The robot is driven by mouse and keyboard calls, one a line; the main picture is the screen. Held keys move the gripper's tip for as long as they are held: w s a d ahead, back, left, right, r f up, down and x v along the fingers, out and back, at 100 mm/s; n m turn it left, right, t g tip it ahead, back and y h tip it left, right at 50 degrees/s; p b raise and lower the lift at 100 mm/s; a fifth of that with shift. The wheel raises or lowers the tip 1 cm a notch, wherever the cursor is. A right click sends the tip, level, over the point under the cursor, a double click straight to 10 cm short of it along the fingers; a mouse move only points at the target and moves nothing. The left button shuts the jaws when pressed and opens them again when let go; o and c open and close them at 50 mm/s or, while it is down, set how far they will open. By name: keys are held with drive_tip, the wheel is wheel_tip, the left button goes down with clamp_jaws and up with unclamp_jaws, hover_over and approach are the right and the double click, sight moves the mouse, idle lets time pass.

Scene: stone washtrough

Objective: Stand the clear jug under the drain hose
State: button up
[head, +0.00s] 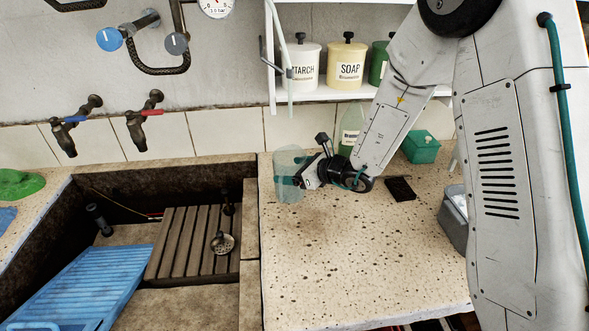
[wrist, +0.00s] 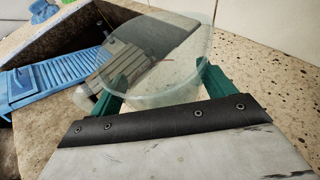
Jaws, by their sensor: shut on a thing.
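The clear jug (head: 289,163) is upright or nearly so, near the counter's back left corner beside the trough. My gripper (head: 287,181) is shut on it from the right, with a green finger on each side of the jug. In the wrist view the jug (wrist: 165,98) is between the two green fingers (wrist: 163,90), and the trough shows through its wall. I cannot tell whether its base touches the counter. A pale hose (head: 283,50), seemingly the drain hose, hangs at the shelf's left end. Its lower end is just above the jug in the head view.
The stone trough (head: 250,235) lies left, with a slatted rack (head: 190,243) and a blue washboard (head: 85,285). A green bottle (head: 352,125), green box (head: 421,147) and dark block (head: 400,188) stand or lie near my arm. The counter's front (head: 350,270) is clear.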

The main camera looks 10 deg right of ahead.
drive_tip(key=shift+f, duration=0.1)
drive_tip(key=o, duration=0.9)
drive_tip(key=shift+d+f, duration=0.1)
drive_tip(key=shift+o, duration=0.2)
